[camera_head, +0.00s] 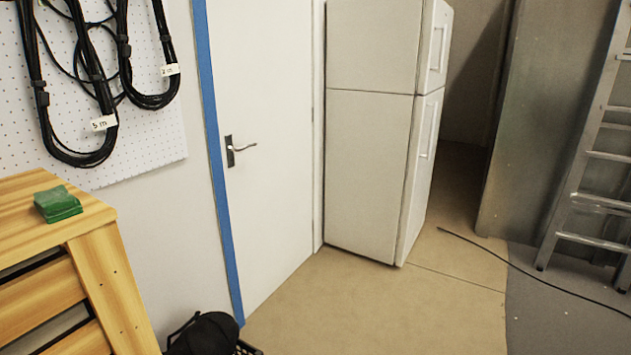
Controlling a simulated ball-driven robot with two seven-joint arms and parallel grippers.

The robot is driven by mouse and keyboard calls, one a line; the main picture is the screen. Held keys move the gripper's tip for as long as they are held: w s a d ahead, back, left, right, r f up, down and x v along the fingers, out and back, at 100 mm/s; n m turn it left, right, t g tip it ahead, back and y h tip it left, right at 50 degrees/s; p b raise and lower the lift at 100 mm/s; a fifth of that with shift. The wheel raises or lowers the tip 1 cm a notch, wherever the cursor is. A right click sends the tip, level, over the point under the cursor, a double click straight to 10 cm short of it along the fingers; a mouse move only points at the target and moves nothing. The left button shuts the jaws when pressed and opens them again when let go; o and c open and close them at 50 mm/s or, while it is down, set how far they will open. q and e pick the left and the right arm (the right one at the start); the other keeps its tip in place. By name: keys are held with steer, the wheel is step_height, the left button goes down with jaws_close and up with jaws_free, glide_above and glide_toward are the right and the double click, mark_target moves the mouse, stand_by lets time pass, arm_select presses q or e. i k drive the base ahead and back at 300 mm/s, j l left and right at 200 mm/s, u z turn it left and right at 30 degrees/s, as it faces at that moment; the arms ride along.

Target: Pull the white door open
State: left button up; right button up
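The white door (268,90) stands in the wall left of centre and looks shut. Blue tape (212,130) runs down its left edge. A metal lever handle (240,149) on a dark plate sits near the door's left side, pointing right. Neither of my grippers shows in the head view, so nothing of mine is seen touching the door or handle.
A white fridge (370,165) stands close to the door's right edge. A wooden unit (95,235) with green cloths (58,204) is at left. A black item (205,335) lies near the door's lower left. A ladder (590,180) leans at right.

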mark_target(262, 50)
steer(key=i+l+z, duration=0.25)
steer(key=i, duration=0.4)
steer(key=i+z, duration=0.25)
steer(key=i, duration=0.45)
